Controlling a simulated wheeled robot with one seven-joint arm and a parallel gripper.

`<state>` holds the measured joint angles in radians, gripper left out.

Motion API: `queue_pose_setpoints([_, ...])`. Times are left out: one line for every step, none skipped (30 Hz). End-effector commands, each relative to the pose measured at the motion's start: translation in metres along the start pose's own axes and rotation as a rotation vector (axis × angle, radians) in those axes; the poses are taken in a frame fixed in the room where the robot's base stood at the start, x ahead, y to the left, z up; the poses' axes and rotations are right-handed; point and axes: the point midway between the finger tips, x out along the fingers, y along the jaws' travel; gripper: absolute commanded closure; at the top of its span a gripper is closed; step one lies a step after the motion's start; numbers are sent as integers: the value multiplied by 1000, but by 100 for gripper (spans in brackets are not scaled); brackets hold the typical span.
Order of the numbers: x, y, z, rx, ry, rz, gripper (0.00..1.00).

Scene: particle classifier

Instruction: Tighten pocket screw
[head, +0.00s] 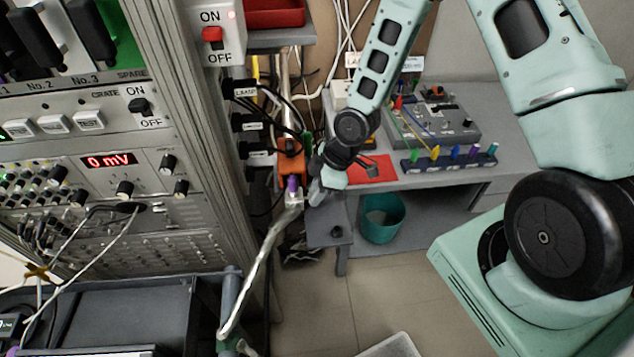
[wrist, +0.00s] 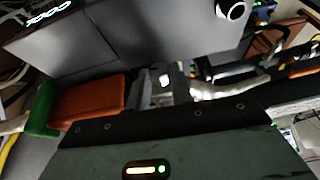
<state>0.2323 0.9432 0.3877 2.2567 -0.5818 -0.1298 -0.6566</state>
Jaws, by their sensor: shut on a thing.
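My gripper (head: 314,190) is at the lower end of the arm in the head view, right beside an orange block (head: 291,160) with a purple collar (head: 292,185) and a silver cable end (head: 294,200) below it. In the wrist view, the dark fingers of my gripper (wrist: 166,84) are close together around a small pale metal piece (wrist: 166,79). This piece appears to be the pocket screw, but it is mostly hidden. The orange block (wrist: 90,100) with a green end (wrist: 42,108) lies left of the fingers, and a silver cable (wrist: 210,92) lies right.
An instrument rack (head: 110,150) with a 0 mV display stands at left. Black cables (head: 285,110) run close behind the gripper.

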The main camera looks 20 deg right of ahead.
Motion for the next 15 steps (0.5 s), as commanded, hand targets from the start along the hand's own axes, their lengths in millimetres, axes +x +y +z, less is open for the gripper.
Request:
queue_pose_setpoints([-8,2,-3,25,5,-33,100])
queue_pose_setpoints([-8,2,-3,35,5,-55,100])
queue_pose_setpoints([-8,3,-3,48,5,-87,100])
queue_pose_setpoints([-8,4,-2,58,4,-110,100])
queue_pose_setpoints([-7,5,-2,69,5,-134,100])
queue_pose_setpoints([-6,5,-2,82,4,-168,100])
queue_pose_setpoints([-5,6,-2,92,5,-193,100])
queue_pose_setpoints([-4,7,-2,103,4,-218,100])
queue_pose_setpoints([-2,8,-2,115,4,-251,100])
queue_pose_setpoints([-1,9,-1,125,4,-277,100])
queue_pose_setpoints([0,9,-1,136,3,-303,100])
queue_pose_setpoints([2,11,0,148,2,-337,100])
queue_pose_setpoints([3,11,0,159,2,-362,100])
queue_pose_setpoints([4,12,1,167,0,-388,100])
queue_pose_setpoints([5,13,1,182,0,-421,100])
